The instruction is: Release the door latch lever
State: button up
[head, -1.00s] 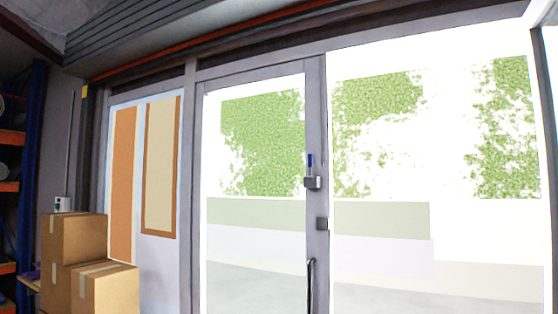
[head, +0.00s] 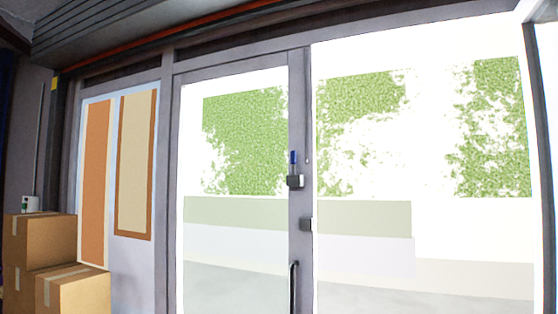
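The door latch (head: 295,181) is a small grey block on the door's right stile, in the middle of the head view. Its blue-tipped lever (head: 293,160) stands upright above the block. The glass door (head: 236,240) has a grey frame and looks closed. A dark pull handle (head: 293,288) is lower on the same stile. A second small grey block (head: 307,224) sits at the frame edge below the latch. My gripper is not in view.
Stacked cardboard boxes (head: 45,240) stand at the lower left. Orange and cream panels (head: 134,165) show behind the left glass. A large glass pane (head: 450,235) fills the right. Nothing blocks the view of the latch. The floor on this side is out of view.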

aim_at(293, 153)
jog(key=z, duration=0.05)
jog(key=i, duration=0.2)
jog(key=u, duration=0.2)
jog(key=k, duration=0.7)
jog(key=z, duration=0.35)
jog(key=i, duration=2.2)
jog(key=z, duration=0.1)
